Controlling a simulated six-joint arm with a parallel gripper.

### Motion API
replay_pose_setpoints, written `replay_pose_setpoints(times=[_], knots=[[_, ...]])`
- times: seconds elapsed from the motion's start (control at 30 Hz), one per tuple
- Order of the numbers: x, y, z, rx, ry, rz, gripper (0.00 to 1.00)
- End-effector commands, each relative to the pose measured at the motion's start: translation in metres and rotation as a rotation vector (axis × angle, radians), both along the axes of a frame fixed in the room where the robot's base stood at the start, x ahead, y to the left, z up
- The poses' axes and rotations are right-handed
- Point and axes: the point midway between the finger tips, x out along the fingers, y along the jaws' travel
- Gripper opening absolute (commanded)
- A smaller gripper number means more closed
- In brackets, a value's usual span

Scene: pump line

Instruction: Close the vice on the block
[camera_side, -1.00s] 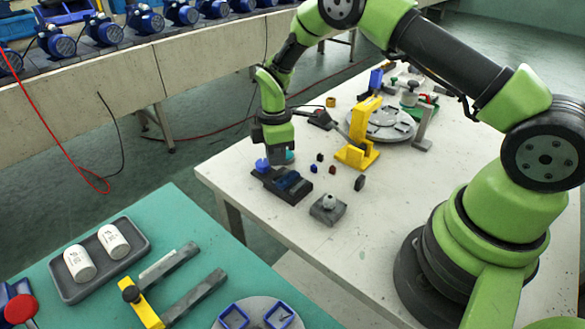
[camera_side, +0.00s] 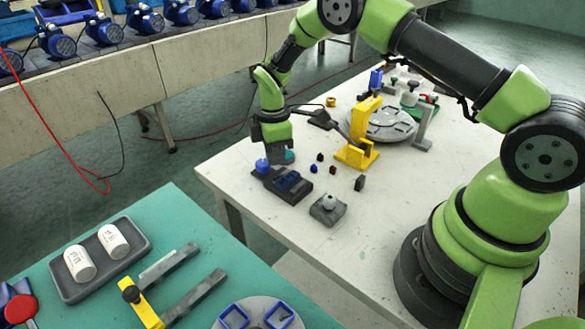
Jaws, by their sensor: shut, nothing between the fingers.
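The vice (camera_side: 297,193) is a dark low body near the left edge of the white table. A blue part (camera_side: 286,180) sits in its middle; I take it for the block, but cannot tell whether the jaws touch it. A blue knob-like part (camera_side: 262,166) is at the vice's far left end. My gripper (camera_side: 272,157) points down just above that left end, beside the blue part. It is shut with nothing in it. The fingertips are small and partly hidden, so contact with the vice cannot be told.
A yellow stand (camera_side: 357,153) and a round grey plate (camera_side: 388,124) are behind to the right. Several tiny blocks and a grey fixture with a knob (camera_side: 328,208) lie near the vice. A green table (camera_side: 190,225) is at the front left.

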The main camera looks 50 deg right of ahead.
Motion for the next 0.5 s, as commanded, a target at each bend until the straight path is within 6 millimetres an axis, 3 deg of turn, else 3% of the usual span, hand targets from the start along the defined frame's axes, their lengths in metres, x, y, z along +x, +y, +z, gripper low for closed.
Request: replay_pose_setpoints(times=[0.03,0.5], knots=[[0.0077,-0.0082,-0.0105,-0.022,-0.043,0.023,0.00],[0.0165,-0.0141,-0.0114,-0.025,-0.036,0.025,0.00]])
